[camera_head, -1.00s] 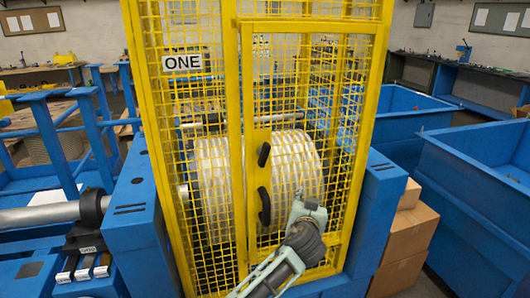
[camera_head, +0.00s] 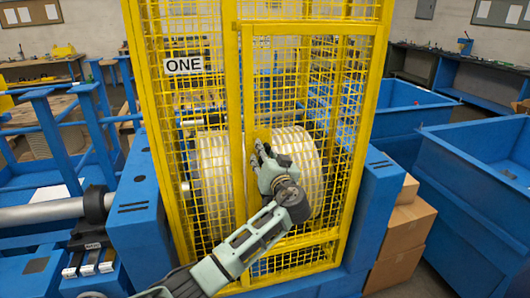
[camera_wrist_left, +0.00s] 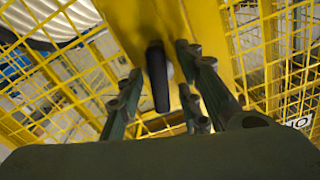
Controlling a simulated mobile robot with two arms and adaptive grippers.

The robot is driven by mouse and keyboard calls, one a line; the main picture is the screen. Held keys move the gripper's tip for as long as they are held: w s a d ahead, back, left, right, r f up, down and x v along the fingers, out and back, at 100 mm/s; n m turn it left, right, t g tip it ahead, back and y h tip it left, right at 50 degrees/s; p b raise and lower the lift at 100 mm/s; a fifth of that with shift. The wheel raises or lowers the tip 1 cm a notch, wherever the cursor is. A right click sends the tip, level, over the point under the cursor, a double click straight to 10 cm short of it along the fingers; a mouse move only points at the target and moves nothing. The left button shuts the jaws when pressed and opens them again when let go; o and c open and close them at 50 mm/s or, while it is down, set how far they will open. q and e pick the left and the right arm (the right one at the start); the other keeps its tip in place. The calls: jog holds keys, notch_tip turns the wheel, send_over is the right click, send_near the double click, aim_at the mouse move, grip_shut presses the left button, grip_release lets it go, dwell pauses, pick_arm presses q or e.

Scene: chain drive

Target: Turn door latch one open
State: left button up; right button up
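The tall yellow mesh cage has a hinged door (camera_head: 312,28) and a white sign reading ONE (camera_head: 183,65) at its upper left. My left gripper (camera_head: 263,152) is in front of the door's left frame post, at the height of the upper black latch. In the left wrist view my left gripper's fingers (camera_wrist_left: 160,70) are apart, with the black latch (camera_wrist_left: 158,78) in the gap between them. I cannot tell whether they touch it. The gripper and arm hide the latch and the lower black handle in the head view. My right gripper is not in view.
A large pale ribbed drum (camera_head: 215,165) is behind the mesh. Blue machine bodies (camera_head: 145,225) flank the cage. Cardboard boxes (camera_head: 405,225) stand at its right, beside large blue bins (camera_head: 470,165). A thick grey shaft (camera_head: 40,212) is at the left.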

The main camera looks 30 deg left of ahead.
pick_arm(q)
jog(key=shift+a, duration=0.1)
jog(key=shift+c, duration=0.6)
grip_shut()
jog(key=shift+f+m, duration=0.1)
jog(key=shift+m, duration=0.3)
jog(key=shift+w+m+b, duration=0.1)
jog(key=shift+m+b, duration=0.3)
jog(key=shift+m, duration=0.6)
jog(key=m, duration=0.2)
jog(key=shift+m, duration=0.3)
jog(key=m+p, duration=0.1)
jog(key=m, duration=0.2)
jog(key=shift+m, duration=0.4)
jog(key=m+p, duration=0.2)
jog(key=m, duration=0.3)
jog(key=shift+f, duration=0.1)
jog(key=shift+m, duration=0.3)
